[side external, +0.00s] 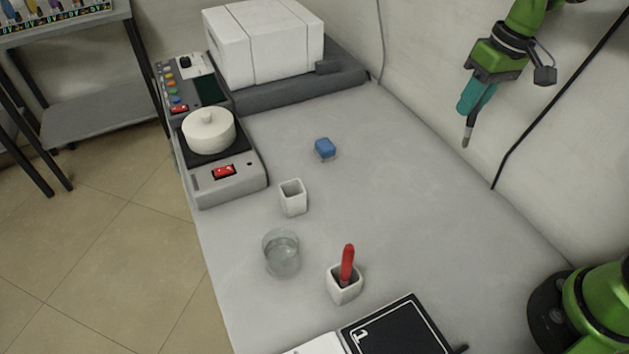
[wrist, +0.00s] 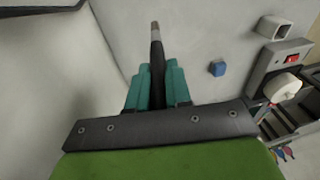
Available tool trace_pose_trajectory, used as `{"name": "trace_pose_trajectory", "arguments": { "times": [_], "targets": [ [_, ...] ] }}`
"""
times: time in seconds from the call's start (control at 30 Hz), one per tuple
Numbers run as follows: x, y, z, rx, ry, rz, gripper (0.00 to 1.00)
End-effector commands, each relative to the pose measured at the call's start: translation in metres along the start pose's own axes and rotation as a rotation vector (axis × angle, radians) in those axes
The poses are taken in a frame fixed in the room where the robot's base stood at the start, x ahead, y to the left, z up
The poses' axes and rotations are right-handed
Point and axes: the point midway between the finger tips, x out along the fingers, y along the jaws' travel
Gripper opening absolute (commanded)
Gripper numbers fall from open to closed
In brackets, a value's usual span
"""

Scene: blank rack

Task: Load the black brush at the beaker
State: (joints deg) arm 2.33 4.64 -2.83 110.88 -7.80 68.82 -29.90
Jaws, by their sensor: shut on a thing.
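My gripper (side external: 476,99) is raised high at the right, well above the table and near the wall. Its teal fingers (wrist: 158,84) are shut on the black brush (wrist: 156,50). The brush's dark handle lies between the fingers, and its pale grey tip (side external: 466,139) points down in the side view. The clear glass beaker (side external: 281,254) stands upright on the table at front left, with what looks like liquid in it. It is far from my gripper. I cannot make out the beaker in the wrist view.
A white square cup (side external: 293,197) stands behind the beaker. Another white cup (side external: 345,290) with a red brush (side external: 348,265) stands to its right. A blue block (side external: 325,149), a hot plate (side external: 217,172) and a black board (side external: 396,328) are on the table. The table's right half is clear.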

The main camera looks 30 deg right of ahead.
Motion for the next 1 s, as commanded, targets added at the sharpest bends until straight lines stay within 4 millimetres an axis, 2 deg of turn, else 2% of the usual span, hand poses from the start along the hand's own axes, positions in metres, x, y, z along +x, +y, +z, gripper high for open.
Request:
{"name": "trace_pose_trajectory", "arguments": {
  "times": [0.47, 0.8, 1.0],
  "targets": [
    [0.0, 0.0, 0.0, 0.0, 0.0, 0.0, 0.0],
    [0.016, 0.002, 0.002, 0.0, -0.001, 0.0, 0.0],
    [0.016, 0.002, 0.002, 0.0, 0.0, 0.0, 0.0]
  ]
}}
